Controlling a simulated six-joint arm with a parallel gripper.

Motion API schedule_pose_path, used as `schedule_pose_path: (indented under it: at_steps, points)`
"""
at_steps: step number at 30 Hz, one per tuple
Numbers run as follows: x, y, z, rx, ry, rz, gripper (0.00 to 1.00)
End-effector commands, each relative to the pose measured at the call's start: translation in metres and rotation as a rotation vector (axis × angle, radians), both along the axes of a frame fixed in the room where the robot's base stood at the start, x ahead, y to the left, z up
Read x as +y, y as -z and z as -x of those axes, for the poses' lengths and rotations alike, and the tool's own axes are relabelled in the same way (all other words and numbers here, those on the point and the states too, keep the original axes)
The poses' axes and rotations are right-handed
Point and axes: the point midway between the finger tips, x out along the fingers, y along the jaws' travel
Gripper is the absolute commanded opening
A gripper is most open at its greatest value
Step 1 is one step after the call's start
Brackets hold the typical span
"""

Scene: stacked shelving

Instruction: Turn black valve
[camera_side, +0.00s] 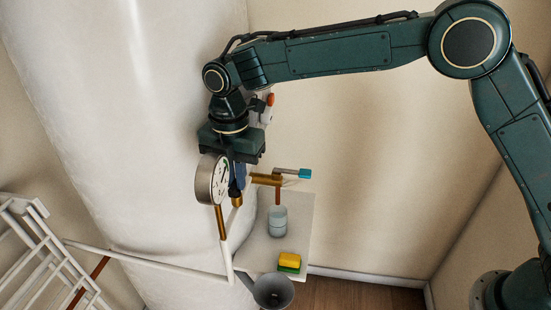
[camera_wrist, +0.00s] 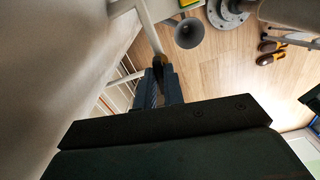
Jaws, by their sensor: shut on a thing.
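My gripper (camera_side: 237,188) points down beside the round pressure gauge (camera_side: 211,180), at the brass pipework (camera_side: 267,180). Its dark blue fingers are shut on a small dark piece, which I take to be the black valve. The valve is mostly hidden by the fingers in the side view. In the wrist view my gripper (camera_wrist: 161,80) has its fingers close together, with the dark, brownish end of the black valve (camera_wrist: 158,62) showing between their tips. How far the valve is turned cannot be seen.
A blue-tipped lever (camera_side: 305,173) sticks out right of the pipework. Below are a jar (camera_side: 277,222) and a yellow-green sponge (camera_side: 289,262) on a white shelf (camera_side: 302,222). A grey funnel (camera_side: 273,291) is lower. A large white tank (camera_side: 120,120) stands close on the left.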

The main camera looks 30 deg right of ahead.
Motion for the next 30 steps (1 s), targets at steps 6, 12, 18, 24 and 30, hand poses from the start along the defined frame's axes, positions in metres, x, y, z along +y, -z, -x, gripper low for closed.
schedule_pose_path:
  at_steps: [6,12,18,24,30]
  points:
    - [0.0004,-0.0008,-0.0006,-0.001,-0.108,-0.001,0.0]
    - [0.0006,-0.001,-0.0007,-0.001,-0.143,-0.001,0.0]
    - [0.0006,-0.0011,-0.0007,-0.002,-0.142,-0.001,0.12]
    - [0.0006,-0.0008,-0.0007,-0.001,-0.141,-0.001,0.32]
    - [0.0005,-0.0007,-0.0006,-0.001,-0.14,-0.001,0.32]
